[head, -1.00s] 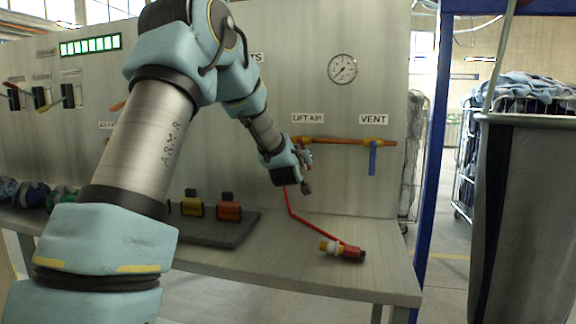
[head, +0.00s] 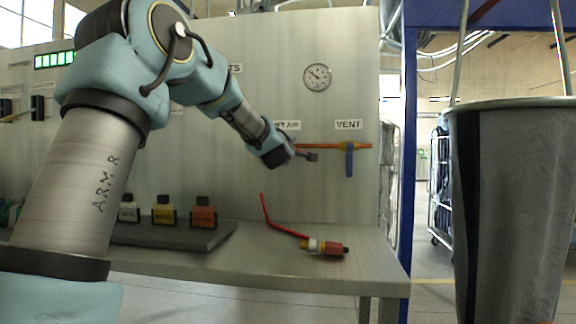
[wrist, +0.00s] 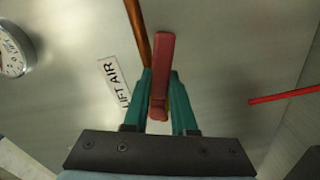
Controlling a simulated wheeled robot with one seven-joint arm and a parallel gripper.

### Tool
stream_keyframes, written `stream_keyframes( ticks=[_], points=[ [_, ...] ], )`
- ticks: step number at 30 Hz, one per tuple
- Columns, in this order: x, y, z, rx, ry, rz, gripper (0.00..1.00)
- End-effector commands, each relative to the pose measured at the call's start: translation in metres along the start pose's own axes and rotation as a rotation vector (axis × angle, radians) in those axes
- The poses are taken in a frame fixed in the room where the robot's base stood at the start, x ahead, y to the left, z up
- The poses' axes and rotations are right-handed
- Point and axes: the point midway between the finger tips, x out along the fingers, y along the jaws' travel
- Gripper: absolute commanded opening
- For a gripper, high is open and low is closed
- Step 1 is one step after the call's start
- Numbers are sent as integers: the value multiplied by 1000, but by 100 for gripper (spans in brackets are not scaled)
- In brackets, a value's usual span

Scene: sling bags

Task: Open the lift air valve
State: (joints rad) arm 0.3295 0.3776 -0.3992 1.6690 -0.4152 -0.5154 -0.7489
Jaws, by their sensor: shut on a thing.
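The lift air valve's red handle (wrist: 163,75) shows in the wrist view, lying roughly along the copper pipe (wrist: 137,25). My gripper (wrist: 161,82) has its teal fingers shut on this handle, one on each side. In the head view my gripper (head: 304,156) is at the panel, just below the partly covered LIFT AIR label (head: 288,125); the label also shows in the wrist view (wrist: 115,82). My gripper hides the valve there. The blue vent valve handle (head: 349,160) hangs down, across the pipe, to the right.
A round gauge (head: 317,77) is on the panel above. A red hose (head: 279,223) with a fitting (head: 327,247) lies on the bench (head: 290,272) below.

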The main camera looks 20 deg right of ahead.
Motion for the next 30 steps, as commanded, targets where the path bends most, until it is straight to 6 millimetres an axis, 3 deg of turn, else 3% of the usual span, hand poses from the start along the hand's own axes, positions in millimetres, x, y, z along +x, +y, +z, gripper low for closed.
stream_keyframes(
  ticks=[13,30],
  points=[
    [0,8,-1,-270,1,-1,0],
    [0,12,-3,-328,2,0,0]
  ],
)
